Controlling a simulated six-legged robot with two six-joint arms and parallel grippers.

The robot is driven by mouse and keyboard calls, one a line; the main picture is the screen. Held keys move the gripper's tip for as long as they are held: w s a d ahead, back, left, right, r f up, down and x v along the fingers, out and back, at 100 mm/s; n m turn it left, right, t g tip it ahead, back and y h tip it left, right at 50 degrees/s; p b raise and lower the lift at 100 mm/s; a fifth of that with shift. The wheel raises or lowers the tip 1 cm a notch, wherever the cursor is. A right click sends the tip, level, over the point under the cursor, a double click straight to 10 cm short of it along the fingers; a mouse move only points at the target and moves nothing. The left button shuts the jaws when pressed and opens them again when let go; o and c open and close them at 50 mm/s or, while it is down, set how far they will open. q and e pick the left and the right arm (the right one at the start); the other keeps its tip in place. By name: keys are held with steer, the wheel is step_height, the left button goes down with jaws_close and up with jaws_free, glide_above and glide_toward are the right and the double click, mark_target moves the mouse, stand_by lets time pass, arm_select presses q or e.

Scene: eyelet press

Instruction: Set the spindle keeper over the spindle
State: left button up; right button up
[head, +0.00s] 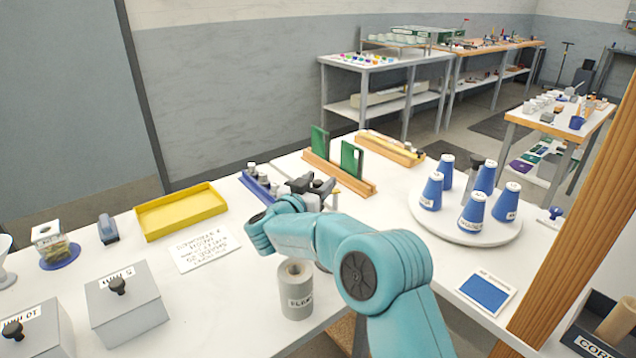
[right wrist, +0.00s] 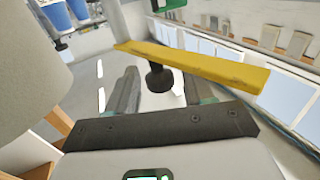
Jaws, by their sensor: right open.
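I cannot tell for sure which things are the spindle and its keeper. At the far left in the head view, a small blue round base (head: 61,259) carries paper slips under a pale block (head: 46,232) with a dark top; this looks most like a spindle. My right gripper (head: 318,185) is far to its right, open over the middle of the table. In the right wrist view its two dark fingers (right wrist: 160,88) stand apart, with a dark knob (right wrist: 159,79) showing between or beyond them; I see no contact. My left gripper is out of view.
A yellow tray (head: 181,211) and a printed sheet (head: 206,246) lie left of the gripper. A grey roll (head: 296,301) stands in front. Green boards (head: 351,158) stand in a wooden rack behind. A round white turntable (head: 437,222) holds several blue cones.

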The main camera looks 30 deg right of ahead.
jaws_close()
steer(key=shift+t, duration=0.3)
steer(key=shift+s+n+t+y+b, duration=0.4)
steer(key=shift+n+t+y+b, duration=0.65)
steer(key=shift+t+y, duration=0.1)
steer(key=shift+s+n+t+y+b, duration=0.45)
steer(key=shift+n+t+y+b, duration=0.5)
steer(key=shift+n+t+y, duration=0.15)
steer(key=shift+s+n+t+y+b, duration=0.4)
steer(key=shift+n+t+y+b, duration=0.65)
steer(key=shift+y, duration=0.1)
